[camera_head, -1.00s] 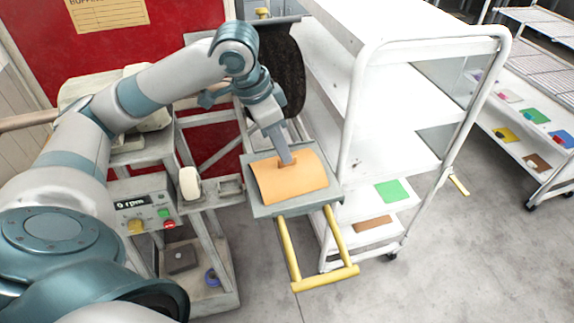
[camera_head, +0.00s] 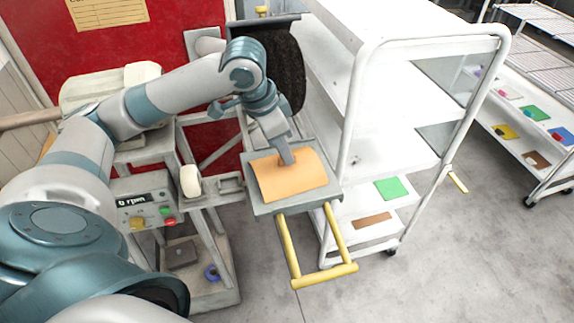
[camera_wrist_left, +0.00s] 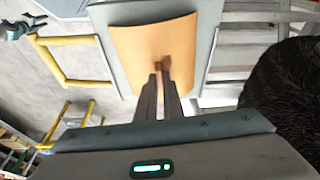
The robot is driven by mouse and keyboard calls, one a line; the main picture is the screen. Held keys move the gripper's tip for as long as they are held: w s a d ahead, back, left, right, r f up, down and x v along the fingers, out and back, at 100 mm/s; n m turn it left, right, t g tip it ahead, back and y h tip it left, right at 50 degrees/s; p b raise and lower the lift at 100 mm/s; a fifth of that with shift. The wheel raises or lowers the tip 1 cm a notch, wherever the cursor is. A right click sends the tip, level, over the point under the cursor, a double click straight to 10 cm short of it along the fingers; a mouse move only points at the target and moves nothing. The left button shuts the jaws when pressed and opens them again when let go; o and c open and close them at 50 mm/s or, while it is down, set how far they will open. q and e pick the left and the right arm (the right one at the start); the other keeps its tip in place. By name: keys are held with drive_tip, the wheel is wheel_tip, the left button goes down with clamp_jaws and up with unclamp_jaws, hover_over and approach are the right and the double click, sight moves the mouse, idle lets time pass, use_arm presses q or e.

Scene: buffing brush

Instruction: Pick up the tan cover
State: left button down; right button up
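The tan cover (camera_head: 305,181) is a curved orange-tan sheet with a small brown tab near its middle. It is at the grey tray (camera_head: 334,194) with the yellow handle; I cannot tell whether it still touches the tray. My left gripper (camera_head: 287,157) points down at the cover's middle. In the left wrist view, the fingers (camera_wrist_left: 161,75) are close together with the brown tab between them, and the cover (camera_wrist_left: 140,50) spreads beyond. The grip looks shut on the tab, which the fingers partly hide.
A white shelf cart (camera_head: 400,145) stands right beside the tray, with a green sheet (camera_head: 392,189) and a brown one (camera_head: 372,220) low down. A control box (camera_head: 146,211) is at the left. A dark round brush (camera_head: 282,65) is behind the gripper. Open floor lies at the front right.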

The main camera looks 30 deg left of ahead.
use_arm(q)
drive_tip(key=shift+r, duration=0.1)
drive_tip(key=shift+r, duration=0.7)
wheel_tip(320, 180, up, 2)
drive_tip(key=shift+w+r+b, duration=0.1)
drive_tip(key=shift+b, duration=0.45)
drive_tip(key=s+d+r+b, duration=0.1)
drive_tip(key=d+r+b, duration=0.1)
drive_tip(key=d+r, duration=0.5)
drive_tip(key=d, duration=0.4)
drive_tip(key=shift+s+d+r, duration=0.15)
drive_tip(key=shift+s+d, duration=0.2)
drive_tip(key=shift+s, duration=0.05)
